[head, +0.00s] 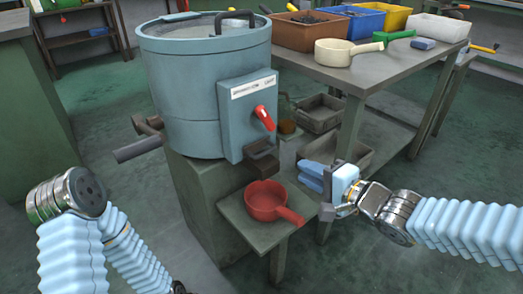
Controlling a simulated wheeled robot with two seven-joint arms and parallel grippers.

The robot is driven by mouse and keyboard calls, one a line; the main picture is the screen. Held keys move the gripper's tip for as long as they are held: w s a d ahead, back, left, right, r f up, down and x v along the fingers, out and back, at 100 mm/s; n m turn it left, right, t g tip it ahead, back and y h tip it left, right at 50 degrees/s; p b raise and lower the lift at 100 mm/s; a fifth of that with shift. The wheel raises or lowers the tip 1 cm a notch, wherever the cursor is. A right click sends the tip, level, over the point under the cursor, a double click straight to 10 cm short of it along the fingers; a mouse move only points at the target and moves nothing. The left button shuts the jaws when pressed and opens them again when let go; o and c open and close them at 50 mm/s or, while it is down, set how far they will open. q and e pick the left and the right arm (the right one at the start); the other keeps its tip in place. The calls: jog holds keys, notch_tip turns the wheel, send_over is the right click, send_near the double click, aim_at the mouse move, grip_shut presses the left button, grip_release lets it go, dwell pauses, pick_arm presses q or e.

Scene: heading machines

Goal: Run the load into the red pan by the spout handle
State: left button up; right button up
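A light blue drum machine (205,85) has a front box (236,115) with a white label. A red spout handle (264,118) on the box slants down to the right. The dark spout (262,158) juts out below it. The red pan (265,200) sits upright on a small stand under the spout, its handle pointing lower right. Its inside looks empty. My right gripper (327,197) is right of the pan, apart from the pan and handle. Its finger gap is unclear. My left arm is at the lower left; its gripper is not clearly visible.
A grey bench (365,70) at the right holds a cream pan (335,52), a green scoop (394,36) and coloured bins. Grey trays (320,113) stand on its lower shelf. A bar (138,148) sticks out left of the drum.

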aim_at(269, 165)
jog(key=b+x, duration=0.4)
jog(key=x, duration=0.9)
jog(key=shift+w+a+f, duration=0.1)
jog(key=shift+w+f, duration=0.05)
jog(key=shift+w, duration=0.05)
grip_shut()
